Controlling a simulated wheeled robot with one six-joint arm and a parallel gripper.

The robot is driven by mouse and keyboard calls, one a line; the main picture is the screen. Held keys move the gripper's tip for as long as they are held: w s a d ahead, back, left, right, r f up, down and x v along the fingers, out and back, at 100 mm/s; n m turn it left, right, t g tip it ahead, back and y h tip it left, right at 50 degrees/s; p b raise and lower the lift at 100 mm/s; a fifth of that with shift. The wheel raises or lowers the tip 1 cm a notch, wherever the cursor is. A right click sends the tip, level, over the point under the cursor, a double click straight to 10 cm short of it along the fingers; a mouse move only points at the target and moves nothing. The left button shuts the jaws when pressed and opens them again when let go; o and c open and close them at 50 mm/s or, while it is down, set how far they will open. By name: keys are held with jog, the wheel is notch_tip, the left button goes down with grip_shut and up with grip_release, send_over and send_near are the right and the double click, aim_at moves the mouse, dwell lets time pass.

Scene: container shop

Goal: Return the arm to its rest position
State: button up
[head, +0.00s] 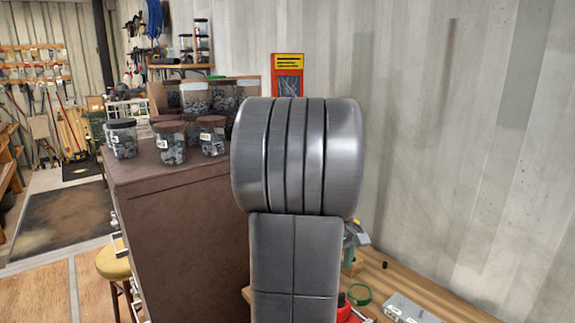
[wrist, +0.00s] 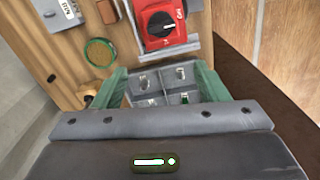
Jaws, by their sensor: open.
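My gripper (wrist: 162,80) shows in the wrist view with its two green fingers spread apart, nothing held between them. Below and between the fingers is a grey compartment tray (wrist: 136,74) with small parts in it, partly hidden by the gripper body. In the head view my own grey arm fills the middle and hides most of the gripper.
A wooden bench (head: 433,302) stands along the wall, with a red switch box (wrist: 160,22), a green-rimmed disc (wrist: 100,52) and a grey box (head: 408,308). A brown cabinet (head: 190,230) with several jars (head: 172,143) stands left of my arm. Floor is open at far left.

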jog(key=w+a+f+m, duration=0.2)
jog(key=w+a+m, duration=0.1)
jog(key=w+a, duration=0.1)
jog(key=w+a+f+m+p, duration=0.1)
jog(key=w+a+f+m, duration=0.2)
jog(key=w, duration=0.4)
jog(key=shift+w+a+f+m, duration=0.25)
jog(key=shift+a+f+m, duration=0.1)
jog(key=shift+a+m, duration=0.3)
